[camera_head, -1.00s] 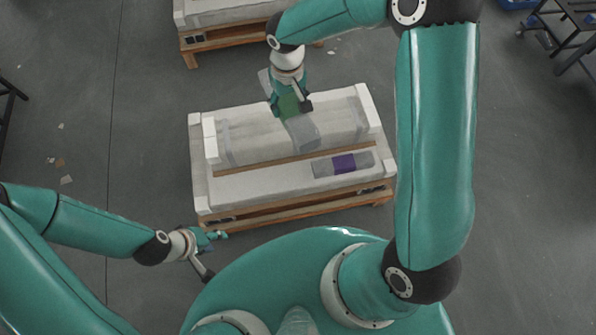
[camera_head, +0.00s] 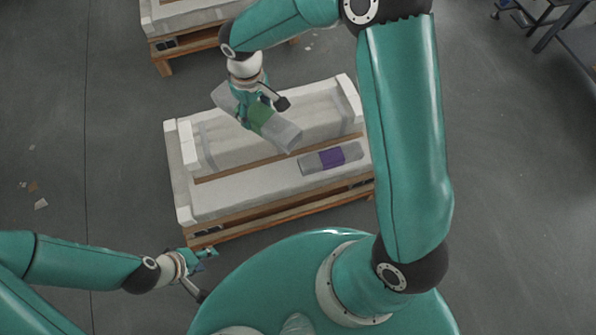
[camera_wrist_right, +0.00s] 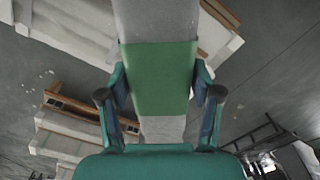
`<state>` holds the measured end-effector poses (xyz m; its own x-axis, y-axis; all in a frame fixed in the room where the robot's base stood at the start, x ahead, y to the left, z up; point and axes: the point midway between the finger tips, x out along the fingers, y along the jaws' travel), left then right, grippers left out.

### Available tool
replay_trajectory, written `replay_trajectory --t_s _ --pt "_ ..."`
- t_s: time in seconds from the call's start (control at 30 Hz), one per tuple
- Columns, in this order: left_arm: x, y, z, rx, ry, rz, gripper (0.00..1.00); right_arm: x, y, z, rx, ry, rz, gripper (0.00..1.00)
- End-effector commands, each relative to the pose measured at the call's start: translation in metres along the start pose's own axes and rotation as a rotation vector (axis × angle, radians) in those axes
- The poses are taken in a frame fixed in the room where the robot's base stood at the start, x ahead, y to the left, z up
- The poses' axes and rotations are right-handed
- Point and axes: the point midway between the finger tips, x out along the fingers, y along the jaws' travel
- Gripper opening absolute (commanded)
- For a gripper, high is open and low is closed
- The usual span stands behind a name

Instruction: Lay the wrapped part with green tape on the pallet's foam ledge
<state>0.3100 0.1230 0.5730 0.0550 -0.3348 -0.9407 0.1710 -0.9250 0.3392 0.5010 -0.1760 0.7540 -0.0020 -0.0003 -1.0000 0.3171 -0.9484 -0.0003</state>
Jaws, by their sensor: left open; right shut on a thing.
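The wrapped part with green tape (camera_head: 281,134) is a long grey bar in cloudy wrap with a green band round its middle. My right gripper (camera_head: 256,108) is shut on it at the green band and holds it above the near pallet, slanting down to the right. In the right wrist view the part (camera_wrist_right: 158,22) runs up between the fingers of the right gripper (camera_wrist_right: 160,92). The near pallet's foam ledge (camera_head: 235,198) is the pale lower step along its near side. My left gripper (camera_head: 203,262) is open and empty in front of the pallet's near left corner.
A wrapped part with purple tape (camera_head: 329,158) lies on the right part of the ledge. The ledge left of it is bare. White foam end blocks (camera_head: 349,100) rise at the pallet's ends. A second pallet (camera_head: 190,30) stands behind.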

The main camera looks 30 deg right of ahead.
Motion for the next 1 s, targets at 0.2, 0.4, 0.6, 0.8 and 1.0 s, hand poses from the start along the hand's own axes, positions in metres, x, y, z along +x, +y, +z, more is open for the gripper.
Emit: replay_trajectory --t_s 0.2,0.4,0.6,0.8,1.0 --pt "0.085 -0.031 0.0 0.0 0.0 0.0 0.44 0.073 -0.012 -0.007 -0.314 0.005 0.003 0.01" --pt "0.143 -0.052 -0.001 0.0 0.0 0.0 0.44 0.12 -0.023 -0.01 -0.6 0.005 0.004 0.01" --pt "0.184 -0.067 -0.001 0.0 0.0 0.0 0.44 0.153 -0.033 -0.013 -0.828 0.004 0.004 0.01" --pt "0.201 -0.073 -0.001 0.0 0.0 0.0 0.44 0.166 -0.037 -0.013 -0.945 0.003 0.002 0.01" --pt "0.211 -0.076 -0.001 0.0 0.0 0.0 0.44 0.19 -0.037 -0.013 -0.97 0.0 0.001 0.01"
